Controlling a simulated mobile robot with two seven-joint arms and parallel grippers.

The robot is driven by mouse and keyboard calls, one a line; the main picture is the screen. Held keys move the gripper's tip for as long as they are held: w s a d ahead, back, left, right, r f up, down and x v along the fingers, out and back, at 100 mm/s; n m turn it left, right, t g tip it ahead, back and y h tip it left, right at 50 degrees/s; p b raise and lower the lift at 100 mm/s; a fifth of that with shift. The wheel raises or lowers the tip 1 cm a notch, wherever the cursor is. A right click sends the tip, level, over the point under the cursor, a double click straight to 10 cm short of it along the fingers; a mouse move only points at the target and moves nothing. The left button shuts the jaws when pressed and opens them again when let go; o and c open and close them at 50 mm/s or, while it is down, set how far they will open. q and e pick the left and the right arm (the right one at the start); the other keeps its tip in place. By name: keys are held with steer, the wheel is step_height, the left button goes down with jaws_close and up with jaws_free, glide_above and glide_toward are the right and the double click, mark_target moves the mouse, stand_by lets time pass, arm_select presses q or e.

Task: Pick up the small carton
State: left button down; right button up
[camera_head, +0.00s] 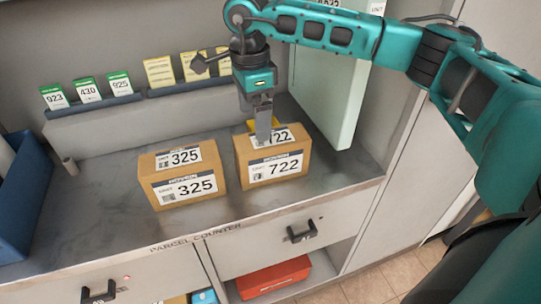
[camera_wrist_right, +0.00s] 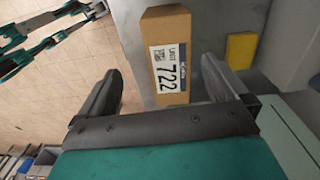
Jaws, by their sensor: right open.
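Two brown cartons stand on the grey counter, close in size: one labelled 325 (camera_head: 183,186) on the left and one labelled 722 (camera_head: 277,168) on the right. I cannot tell for sure which is the small one. My right gripper (camera_head: 264,135) points down over the 722 carton, and its fingers hide part of the top label. In the right wrist view the 722 carton (camera_wrist_right: 169,60) shows between and beyond the two open fingers, and nothing is held. Whether a finger touches the carton cannot be told.
A yellow item (camera_head: 250,124) sits just behind the 722 carton. A pale green upright panel (camera_head: 330,85) stands close on the right. Number cards (camera_head: 87,90) line the back ledge. A blue bin (camera_head: 25,200) is at the left.

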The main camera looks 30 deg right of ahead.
mark_target(272, 147)
steer(key=d, duration=0.2)
steer(key=d+h, duration=0.1)
steer(key=shift+d+r, duration=0.1)
steer(key=shift+r, duration=0.15)
steer(key=f, duration=0.5)
steer(key=shift+s+d+f, duration=0.1)
steer(key=shift+d+f, duration=0.25)
steer(key=shift+f, duration=0.05)
steer(key=shift+d+f, duration=0.15)
steer(key=shift+f, duration=1.45)
steer(key=shift+d+f, duration=0.15)
steer(key=shift+f, duration=1.4)
steer(key=shift+r, duration=0.1)
steer(key=c, duration=1.2)
